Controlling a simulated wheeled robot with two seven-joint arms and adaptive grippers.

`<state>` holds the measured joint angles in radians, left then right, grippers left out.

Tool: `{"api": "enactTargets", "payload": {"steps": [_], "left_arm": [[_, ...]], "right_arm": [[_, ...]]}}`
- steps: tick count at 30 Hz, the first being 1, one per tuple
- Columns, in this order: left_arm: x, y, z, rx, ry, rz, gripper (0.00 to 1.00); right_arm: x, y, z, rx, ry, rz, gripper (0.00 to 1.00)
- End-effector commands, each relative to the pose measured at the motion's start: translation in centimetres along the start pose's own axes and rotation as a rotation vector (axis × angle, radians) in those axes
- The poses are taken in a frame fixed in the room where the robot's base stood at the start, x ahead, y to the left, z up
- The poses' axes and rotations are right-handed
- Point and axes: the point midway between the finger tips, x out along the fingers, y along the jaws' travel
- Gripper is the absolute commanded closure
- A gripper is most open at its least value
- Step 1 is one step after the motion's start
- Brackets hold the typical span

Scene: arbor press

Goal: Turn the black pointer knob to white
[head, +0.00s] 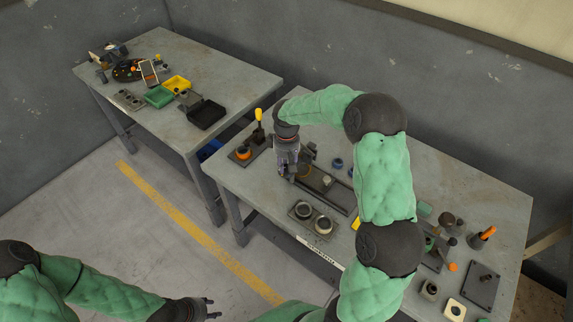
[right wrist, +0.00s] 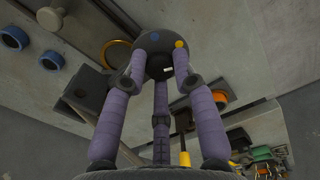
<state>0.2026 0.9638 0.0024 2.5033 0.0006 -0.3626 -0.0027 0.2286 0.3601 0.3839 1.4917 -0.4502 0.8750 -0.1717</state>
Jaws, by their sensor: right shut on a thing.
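The black pointer knob (right wrist: 157,62) is in the right wrist view, between the purple fingers of my right gripper (right wrist: 160,75). A blue dot, a yellow dot and a small white mark show on or around it; I cannot tell which way its pointer faces. In the head view my right gripper (head: 288,172) points down at the near left part of the bench and hides the knob. My right gripper is shut on the knob. My left gripper (head: 212,308) is open and empty, low over the floor, away from the benches.
A yellow-handled lever (head: 259,116) and an orange ring (head: 243,153) stand left of my right gripper. A plate with two round sockets (head: 313,219) lies at the bench's front edge. Several parts crowd the right end. A second bench (head: 230,77) holds trays.

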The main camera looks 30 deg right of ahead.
Motion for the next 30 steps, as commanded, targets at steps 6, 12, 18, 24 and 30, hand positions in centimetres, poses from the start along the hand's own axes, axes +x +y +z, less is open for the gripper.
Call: {"api": "enactTargets", "payload": {"steps": [6,12,18,24,30], "left_arm": [[0.30,-0.11,-0.01,0.000,0.000,0.000,0.60],[0.51,-0.18,-0.02,0.000,0.000,0.000,0.60],[0.68,-0.24,-0.03,0.000,0.000,0.000,0.60],[0.78,-0.28,-0.03,0.000,0.000,0.000,0.60],[0.82,-0.29,-0.03,0.000,0.000,0.000,0.60]], "right_arm": [[0.10,-0.03,0.01,0.204,-0.001,0.000,1.00],[0.07,-0.02,0.01,0.374,-0.001,0.000,1.00],[0.06,-0.02,-0.01,0.507,0.000,0.000,1.00],[0.05,-0.02,-0.02,0.591,0.000,0.000,1.00],[0.05,-0.04,-0.01,0.630,0.000,0.000,1.00]]}}
